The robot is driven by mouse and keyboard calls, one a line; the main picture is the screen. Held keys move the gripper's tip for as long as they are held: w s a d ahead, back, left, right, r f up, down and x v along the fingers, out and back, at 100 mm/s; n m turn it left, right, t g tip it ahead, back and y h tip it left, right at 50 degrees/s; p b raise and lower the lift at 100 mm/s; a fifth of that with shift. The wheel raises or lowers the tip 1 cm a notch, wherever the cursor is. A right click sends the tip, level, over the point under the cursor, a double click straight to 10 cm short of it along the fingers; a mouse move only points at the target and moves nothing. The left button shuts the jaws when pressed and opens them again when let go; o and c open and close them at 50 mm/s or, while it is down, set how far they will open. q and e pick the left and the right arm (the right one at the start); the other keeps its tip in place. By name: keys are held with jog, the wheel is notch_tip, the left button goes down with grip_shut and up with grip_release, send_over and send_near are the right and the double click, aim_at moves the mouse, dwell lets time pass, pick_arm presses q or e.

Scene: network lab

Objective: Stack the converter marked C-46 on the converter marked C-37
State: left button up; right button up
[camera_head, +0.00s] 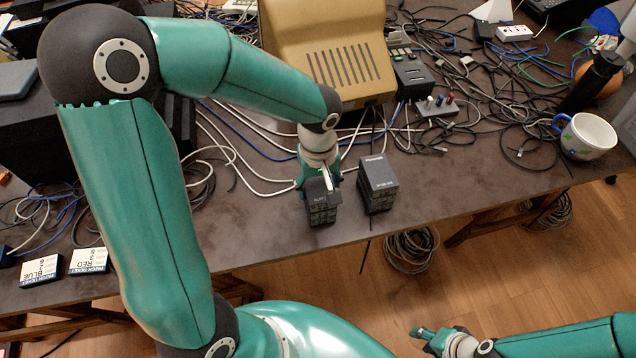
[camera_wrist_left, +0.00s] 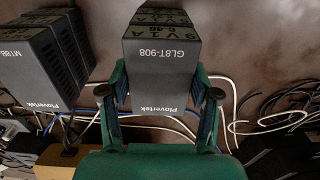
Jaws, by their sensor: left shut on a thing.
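A dark grey converter (camera_head: 322,212) is held between the fingers of my left gripper (camera_head: 316,183). A second dark grey converter (camera_head: 378,183) stands upright on the table just to the right, apart from the held one. It also shows at the left of the left wrist view (camera_wrist_left: 40,75). Its C- marking is not readable. I cannot tell whether the held converter touches the table. My right gripper (camera_head: 428,333) is low, beyond the table's front edge, seemingly empty.
A beige device (camera_head: 330,50) stands behind the converters. Tangled cables (camera_head: 480,75) cover the back and right. A mug (camera_head: 585,137) stands far right. Two patch ticket blocks (camera_head: 88,262) lie front left. The table's front edge is close to the converters; bare table lies to their right.

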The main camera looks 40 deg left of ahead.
aim_at(318, 185)
pick_arm(q)
jog(key=shift+f, duration=0.15)
jog(key=o, duration=1.4)
jog(key=shift+r, duration=0.25)
notch_tip(318, 185, up, 12)
jog(key=shift+f+p, duration=0.1)
jog(key=shift+p, duration=0.35)
